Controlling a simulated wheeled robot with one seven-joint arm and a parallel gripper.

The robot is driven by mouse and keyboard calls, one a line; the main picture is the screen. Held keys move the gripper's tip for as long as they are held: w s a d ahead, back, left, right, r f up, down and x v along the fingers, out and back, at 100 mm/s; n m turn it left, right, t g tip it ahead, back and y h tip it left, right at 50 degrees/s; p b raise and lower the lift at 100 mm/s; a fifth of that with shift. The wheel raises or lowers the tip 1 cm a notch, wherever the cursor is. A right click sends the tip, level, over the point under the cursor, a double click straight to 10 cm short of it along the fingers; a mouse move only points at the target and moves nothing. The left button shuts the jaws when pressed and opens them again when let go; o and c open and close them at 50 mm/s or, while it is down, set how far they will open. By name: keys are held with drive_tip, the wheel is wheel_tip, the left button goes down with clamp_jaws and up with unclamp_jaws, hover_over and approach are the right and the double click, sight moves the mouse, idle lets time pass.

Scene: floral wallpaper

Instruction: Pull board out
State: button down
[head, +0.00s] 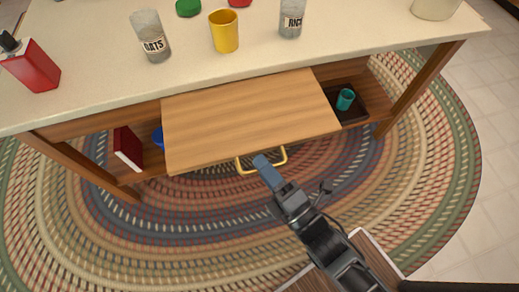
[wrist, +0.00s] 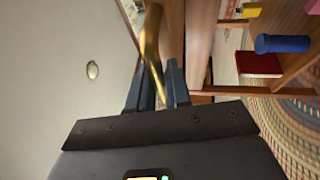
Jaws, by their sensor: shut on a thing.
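The wooden board (head: 250,115) sticks out from under the light countertop (head: 300,55), toward me. A brass handle (head: 247,171) is fixed along its front edge. My gripper (head: 265,162) is at the middle of the handle, below the board's front edge. In the wrist view the fingers of my gripper (wrist: 160,85) are closed around the brass handle (wrist: 152,40). The fingertips are partly hidden by the handle. How far the board's rear part runs under the countertop is hidden.
On the counter stand an oats jar (head: 150,36), a yellow cup (head: 224,31), a rice jar (head: 292,18) and a red container (head: 34,67). The lower shelf holds a red book (head: 127,147) and a dark tray (head: 352,113) with a teal cup (head: 345,99). A braided rug (head: 190,225) covers open floor.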

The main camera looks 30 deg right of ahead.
drive_tip(key=shift+s, duration=0.2)
drive_tip(key=c, duration=1.1)
unclamp_jaws()
drive_tip(key=shift+c, duration=0.2)
drive_tip(key=v, duration=0.7)
drive_tip(key=shift+s+b, duration=0.35)
drive_tip(key=shift+b, duration=0.05)
drive_tip(key=s+d+r+m+g+h+p, duration=0.1)
drive_tip(key=s+d+r+m+g+p, duration=0.1)
drive_tip(key=s+r+m, duration=0.4)
drive_tip(key=s+d+r+m+g+p, duration=0.3)
drive_tip(key=s+r+m, duration=0.4)
drive_tip(key=r+m, duration=0.6)
drive_tip(key=shift+d+r+m+h, duration=0.2)
drive_tip(key=shift+d+m+h, duration=0.15)
drive_tip(key=shift+m+h, duration=0.05)
